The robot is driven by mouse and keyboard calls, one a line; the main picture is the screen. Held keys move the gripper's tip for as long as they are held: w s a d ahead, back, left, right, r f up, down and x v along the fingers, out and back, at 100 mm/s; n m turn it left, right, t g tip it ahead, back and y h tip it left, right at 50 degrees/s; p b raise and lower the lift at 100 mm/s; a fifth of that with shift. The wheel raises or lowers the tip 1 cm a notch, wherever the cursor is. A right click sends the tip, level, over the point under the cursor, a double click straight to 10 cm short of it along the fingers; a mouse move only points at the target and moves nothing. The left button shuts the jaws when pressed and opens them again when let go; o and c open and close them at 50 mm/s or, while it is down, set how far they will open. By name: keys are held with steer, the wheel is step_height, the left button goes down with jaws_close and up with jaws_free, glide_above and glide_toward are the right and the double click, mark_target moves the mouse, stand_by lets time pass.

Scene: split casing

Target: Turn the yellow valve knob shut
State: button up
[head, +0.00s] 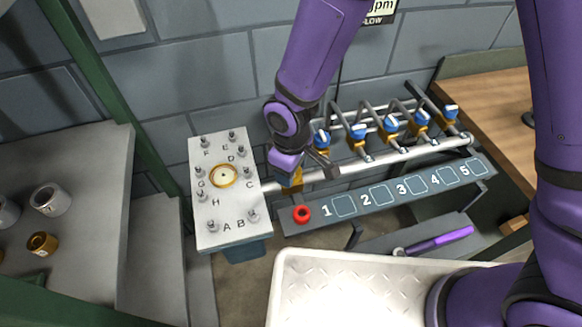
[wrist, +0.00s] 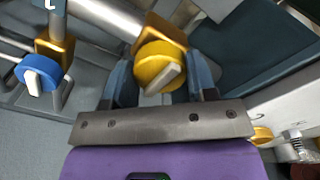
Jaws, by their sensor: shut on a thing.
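The yellow valve knob (wrist: 158,66) is in the middle of the wrist view, a round disc with a pale raised bar that lies at a slant. It sits on a brass valve body (wrist: 166,31) at the end of a silver pipe. My gripper (wrist: 160,82) is shut on the knob, with one blue-grey finger on each side of it. In the head view my gripper (head: 298,164) is at the left end of the pipe row and hides the knob; only some brass (head: 292,184) shows below it.
Several blue-knobbed valves (head: 357,132) stand along the pipe to the right; the nearest blue knob (wrist: 38,74) is at left in the wrist view. A lettered plate with studs (head: 229,209) stands left.

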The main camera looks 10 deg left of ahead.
steer(key=o, duration=0.9)
steer(key=shift+o, duration=0.2)
steer(key=shift+r, duration=0.1)
step_height(320, 180, up, 11)
steer(key=shift+f, duration=0.2)
